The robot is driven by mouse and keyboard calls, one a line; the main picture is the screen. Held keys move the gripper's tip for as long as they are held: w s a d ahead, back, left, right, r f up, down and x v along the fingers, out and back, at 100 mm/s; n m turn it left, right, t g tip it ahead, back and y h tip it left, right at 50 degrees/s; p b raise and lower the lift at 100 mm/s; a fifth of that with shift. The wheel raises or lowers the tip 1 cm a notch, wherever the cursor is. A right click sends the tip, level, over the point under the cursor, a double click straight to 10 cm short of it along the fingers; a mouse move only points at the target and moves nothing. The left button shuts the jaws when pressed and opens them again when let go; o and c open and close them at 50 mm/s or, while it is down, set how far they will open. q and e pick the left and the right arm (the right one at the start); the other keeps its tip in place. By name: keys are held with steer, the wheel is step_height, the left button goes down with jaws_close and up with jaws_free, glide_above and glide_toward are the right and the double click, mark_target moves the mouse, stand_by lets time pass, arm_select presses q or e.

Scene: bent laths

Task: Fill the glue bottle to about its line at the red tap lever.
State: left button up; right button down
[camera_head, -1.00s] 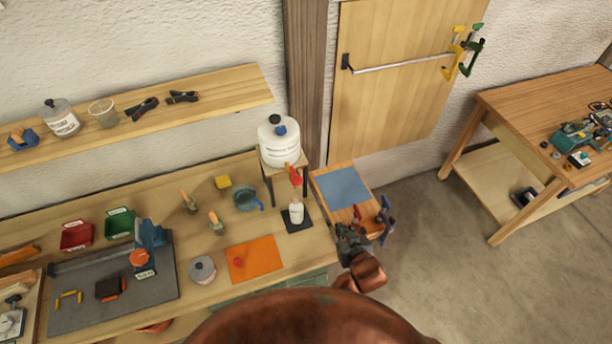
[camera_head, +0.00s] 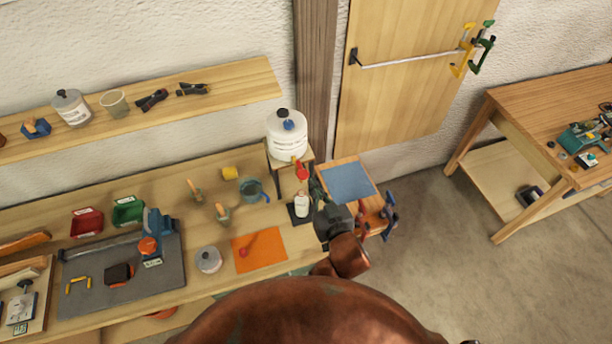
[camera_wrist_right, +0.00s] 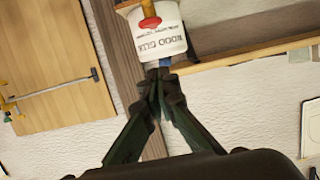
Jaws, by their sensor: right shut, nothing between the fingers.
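The glue bottle (camera_head: 302,206) is small and white and stands upright on a dark pad (camera_head: 294,219), below the red tap lever (camera_head: 302,174). Its line and fill level are too small to tell. The lever is on a white canister (camera_head: 287,144) on a small wooden stand. In the right wrist view the red lever (camera_wrist_right: 149,20) shows in front of the canister (camera_wrist_right: 160,44). My right gripper (camera_head: 317,190) is shut and empty, just right of the bottle and lever; in the wrist view its fingertips (camera_wrist_right: 160,80) meet below the canister. My left gripper is not in view.
An orange mat (camera_head: 272,247) with a small red piece (camera_head: 243,252) lies left of the bottle. A blue cup (camera_head: 252,190), brushes and a round tin (camera_head: 208,260) stand nearby. A low table with a blue sheet (camera_head: 347,182) and clamps (camera_head: 390,213) is at the right.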

steer(key=p, duration=0.2)
glide_above(301, 170)
steer(key=s+d, duration=0.2)
steer(key=s, duration=0.2)
steer(key=f, duration=0.6)
steer(key=shift+a+f, duration=0.1)
steer(key=shift+a, duration=0.2)
steer(key=shift+d, duration=0.1)
